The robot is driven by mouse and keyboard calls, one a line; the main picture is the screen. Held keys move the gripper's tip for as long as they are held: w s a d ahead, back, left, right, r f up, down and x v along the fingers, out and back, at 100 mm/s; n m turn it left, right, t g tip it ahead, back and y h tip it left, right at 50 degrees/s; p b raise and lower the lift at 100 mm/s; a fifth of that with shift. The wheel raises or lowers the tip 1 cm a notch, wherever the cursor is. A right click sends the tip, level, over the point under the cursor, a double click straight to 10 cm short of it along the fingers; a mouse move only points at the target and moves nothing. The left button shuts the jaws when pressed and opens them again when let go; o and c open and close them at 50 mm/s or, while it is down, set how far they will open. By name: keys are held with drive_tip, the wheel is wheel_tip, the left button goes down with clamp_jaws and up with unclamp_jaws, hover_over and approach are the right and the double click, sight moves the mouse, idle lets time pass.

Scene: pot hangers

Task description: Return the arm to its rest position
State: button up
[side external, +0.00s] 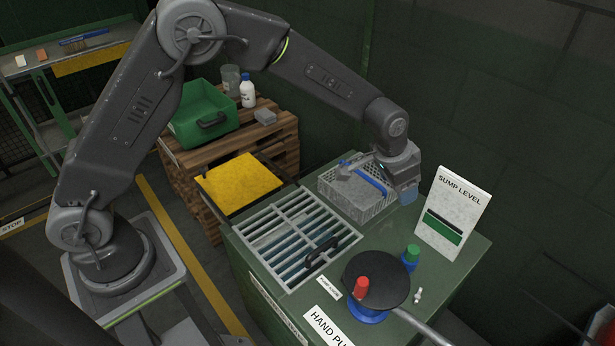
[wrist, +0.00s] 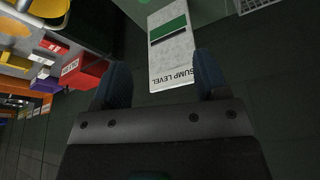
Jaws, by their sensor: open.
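My gripper (side external: 408,193) is at the right side of the green cabinet top, next to the grey wire basket (side external: 362,207) and left of the white SUMP LEVEL sign (side external: 453,212). In the wrist view my gripper (wrist: 160,82) shows its two blue fingers spread apart. Nothing is held between them. The SUMP LEVEL sign (wrist: 172,48) appears beyond and between the fingers. The wrist partly hides the right end of the basket. I cannot tell whether the gripper touches the basket.
A blue-handled tool (side external: 370,179) lies at the basket. A grey grate (side external: 290,240) with a black handle covers the cabinet's left part. A dark round disc (side external: 376,275) with a red knob (side external: 361,287) is in front; a green knob (side external: 411,253) stands beside it. A green bin (side external: 203,118) stands on a pallet behind.

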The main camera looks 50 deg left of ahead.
drive_tip(key=s+a+r+n, duration=0.1)
drive_tip(key=s+a+r, duration=0.45)
drive_tip(key=r, duration=0.25)
drive_tip(key=s+a+r+n, duration=0.1)
drive_tip(key=s+a+r, duration=0.3)
drive_tip(key=s+r, duration=0.25)
drive_tip(key=s+a+r+n+t, duration=0.1)
drive_tip(key=s+a, duration=0.2)
drive_tip(key=s, duration=0.6)
drive_tip(key=s+a+r+n+t+y, duration=0.1)
drive_tip(key=s+a+r, duration=0.1)
drive_tip(key=s, duration=0.7)
drive_tip(key=shift+s+a, duration=0.3)
drive_tip(key=shift+a, duration=0.5)
drive_tip(key=shift+c, duration=0.4)
